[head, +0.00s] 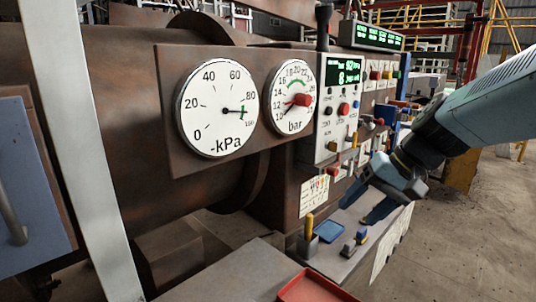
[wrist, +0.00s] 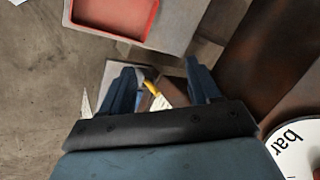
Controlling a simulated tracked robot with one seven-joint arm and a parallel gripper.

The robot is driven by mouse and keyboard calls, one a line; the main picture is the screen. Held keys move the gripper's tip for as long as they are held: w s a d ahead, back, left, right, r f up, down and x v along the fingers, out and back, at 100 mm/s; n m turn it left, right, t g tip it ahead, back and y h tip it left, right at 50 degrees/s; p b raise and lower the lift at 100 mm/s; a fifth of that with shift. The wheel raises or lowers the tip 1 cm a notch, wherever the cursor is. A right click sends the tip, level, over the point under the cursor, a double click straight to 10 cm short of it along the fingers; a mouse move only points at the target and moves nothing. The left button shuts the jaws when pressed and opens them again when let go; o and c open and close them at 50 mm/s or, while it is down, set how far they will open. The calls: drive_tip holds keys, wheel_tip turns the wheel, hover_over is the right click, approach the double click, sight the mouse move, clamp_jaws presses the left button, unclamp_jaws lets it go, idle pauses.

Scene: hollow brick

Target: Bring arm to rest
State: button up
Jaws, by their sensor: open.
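My gripper (head: 366,203) is at the right in the head view, at the end of my blue-grey arm. It is in front of the control panel and above the small grey shelf (head: 340,262). In the wrist view, my gripper (wrist: 168,82) has its two blue fingers spread apart. Nothing is held between them. A yellow-handled item (wrist: 151,87) shows beyond the gap between the fingers.
Two gauges, one marked -kPa (head: 217,85) and one marked bar (head: 291,97), sit on the rusty machine. A control panel (head: 343,90) with buttons and levers is beside them. A red tray (head: 315,288) lies at the front. Open floor (head: 455,240) is at the right.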

drive_tip(key=s+d+r+n+t+h, duration=0.1)
drive_tip(key=s+d+r+t+h, duration=0.1)
drive_tip(key=s+d+t+h, duration=0.1)
drive_tip(key=s+d+h, duration=0.1)
drive_tip(key=s+h, duration=0.1)
drive_tip(key=h, duration=0.1)
drive_tip(key=shift+d+r+n, duration=0.3)
drive_tip(key=shift+r, duration=0.1)
drive_tip(key=shift+s, duration=0.1)
idle(1.3)
